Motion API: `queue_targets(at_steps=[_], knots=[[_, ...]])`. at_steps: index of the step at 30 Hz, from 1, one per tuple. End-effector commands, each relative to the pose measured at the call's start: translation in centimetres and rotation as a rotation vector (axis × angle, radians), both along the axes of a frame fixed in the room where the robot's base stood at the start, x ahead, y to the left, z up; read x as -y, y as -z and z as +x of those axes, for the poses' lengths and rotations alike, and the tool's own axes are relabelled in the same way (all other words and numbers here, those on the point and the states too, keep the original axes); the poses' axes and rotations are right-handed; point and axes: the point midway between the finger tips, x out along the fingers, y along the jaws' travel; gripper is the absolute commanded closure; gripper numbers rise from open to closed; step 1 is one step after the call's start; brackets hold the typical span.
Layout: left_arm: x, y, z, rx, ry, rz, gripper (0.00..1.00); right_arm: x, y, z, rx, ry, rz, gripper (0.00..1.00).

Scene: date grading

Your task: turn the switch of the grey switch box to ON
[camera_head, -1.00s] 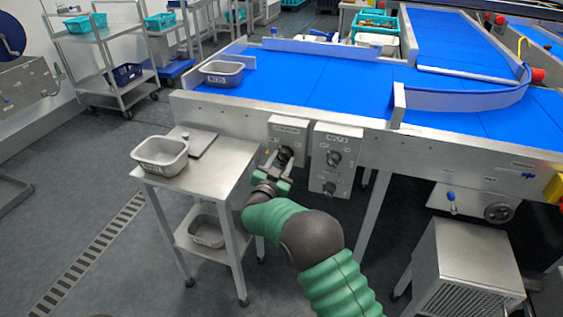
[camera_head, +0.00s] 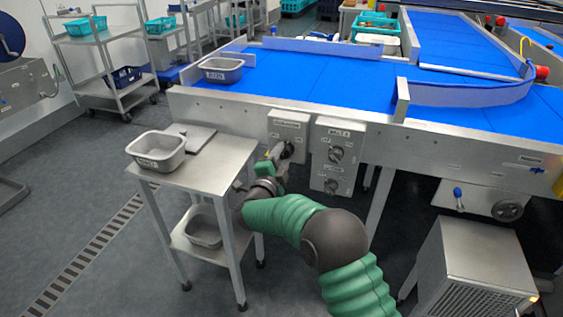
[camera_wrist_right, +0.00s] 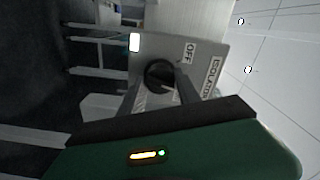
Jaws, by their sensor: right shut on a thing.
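The grey switch box (camera_head: 288,124) is fixed to the front side of the conveyor, left of a second grey box. In the right wrist view its face (camera_wrist_right: 203,45) shows sideways, with OFF and ISOLATOR labels. Its round black switch (camera_wrist_right: 159,75) sits between the fingers of my right gripper (camera_wrist_right: 158,92). My right gripper (camera_head: 277,158) also shows in the head view, reaching the box from below and shut on the switch. The fingers and the gripper body partly hide the switch and any ON label. My left gripper is not in view.
The second grey box (camera_head: 336,157) carries two dark knobs, close to the right of my gripper. A steel trolley (camera_head: 222,170) with a grey tub (camera_head: 157,150) stands close to the left. Another tub (camera_head: 222,70) stands on the blue belt (camera_head: 330,80).

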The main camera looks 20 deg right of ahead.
Motion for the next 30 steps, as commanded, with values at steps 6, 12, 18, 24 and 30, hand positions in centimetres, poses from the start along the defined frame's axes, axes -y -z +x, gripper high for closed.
queue_targets(at_steps=[6, 12, 18, 24, 30], knots=[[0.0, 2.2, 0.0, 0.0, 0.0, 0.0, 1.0, 0.2, 0.3, 0.0, 0.114, 0.002, 0.164, 1.0], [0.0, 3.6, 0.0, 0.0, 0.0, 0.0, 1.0, 0.2, 0.3, 0.0, 0.203, 0.002, 0.298, 1.0], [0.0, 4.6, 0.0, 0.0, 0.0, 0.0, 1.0, 0.2, 0.3, 0.0, 0.268, 0.003, 0.395, 1.0], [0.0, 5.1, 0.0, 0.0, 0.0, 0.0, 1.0, 0.2, 0.2, 0.0, 0.304, 0.002, 0.451, 1.0], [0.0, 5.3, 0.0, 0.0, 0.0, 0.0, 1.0, 0.2, 0.2, 0.0, 0.318, 0.003, 0.473, 1.0]])
